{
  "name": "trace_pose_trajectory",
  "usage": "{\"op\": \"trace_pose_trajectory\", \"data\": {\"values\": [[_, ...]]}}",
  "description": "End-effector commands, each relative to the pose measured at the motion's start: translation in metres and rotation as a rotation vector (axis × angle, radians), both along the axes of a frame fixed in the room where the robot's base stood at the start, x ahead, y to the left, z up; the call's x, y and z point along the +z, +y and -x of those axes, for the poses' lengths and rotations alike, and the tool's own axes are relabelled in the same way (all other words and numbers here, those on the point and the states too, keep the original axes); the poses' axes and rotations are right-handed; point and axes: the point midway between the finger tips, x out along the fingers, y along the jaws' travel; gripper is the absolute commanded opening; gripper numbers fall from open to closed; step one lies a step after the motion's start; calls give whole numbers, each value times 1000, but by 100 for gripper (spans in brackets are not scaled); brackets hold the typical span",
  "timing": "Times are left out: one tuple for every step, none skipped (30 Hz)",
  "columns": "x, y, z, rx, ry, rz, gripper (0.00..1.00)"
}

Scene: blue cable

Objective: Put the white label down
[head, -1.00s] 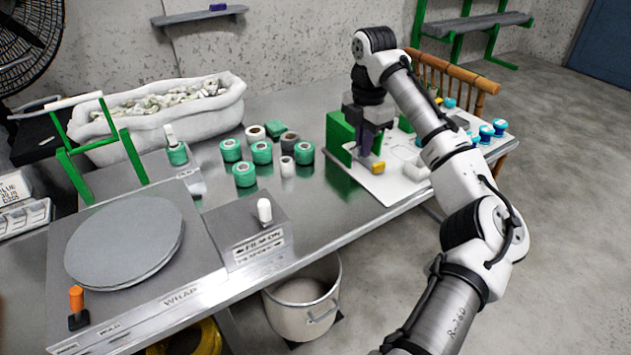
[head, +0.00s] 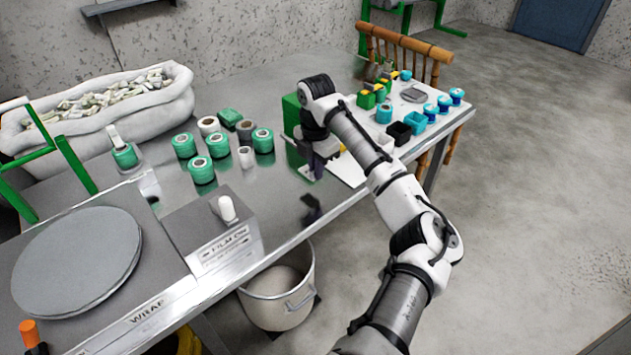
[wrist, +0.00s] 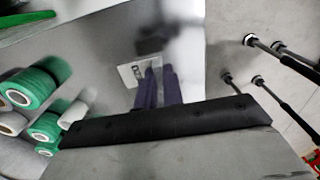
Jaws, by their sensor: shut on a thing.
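The white label (wrist: 131,74) is a small pale plate with dark marks in the wrist view. It sits at the tips of my gripper's dark purple fingers (wrist: 157,84), which are shut on it. In the head view my gripper (head: 314,172) points down over the bare metal table, in front of the green block (head: 291,108) and by the left edge of the white board (head: 345,172). The label cannot be made out there. The gripper's dark reflection shows in the metal below, apart from the fingers.
Several green tape rolls (head: 203,170) and a small white roll (head: 246,157) stand to the left. A pot (head: 278,297) is below the front edge.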

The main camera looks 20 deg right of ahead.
Motion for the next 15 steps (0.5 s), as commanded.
{"op": "trace_pose_trajectory", "data": {"values": [[-4, 0, 0, 0, 0, 0, 0], [-6, 0, 0, 0, -1, 0, 0], [-8, 0, 0, 0, -1, 0, 0], [-10, 0, 0, 0, -1, 0, 0], [-12, 0, 0, 0, 0, 0, 0], [-16, 0, 0, 0, 1, 0, 0], [-19, 0, 0, 0, 1, 0, 0], [-24, 0, 0, 0, 1, 0, 0], [-30, 0, 0, 0, 1, -1, 0], [-35, 0, 0, 0, 2, 0, 0], [-40, 0, 0, 0, 2, -2, 0], [-45, 0, 0, 0, 2, -2, 0], [-48, 0, 0, 0, 1, -1, 0], [-50, 0, 0, 0, 1, -1, 0], [-51, 0, 0, 0, -1, 0, 0]]}}
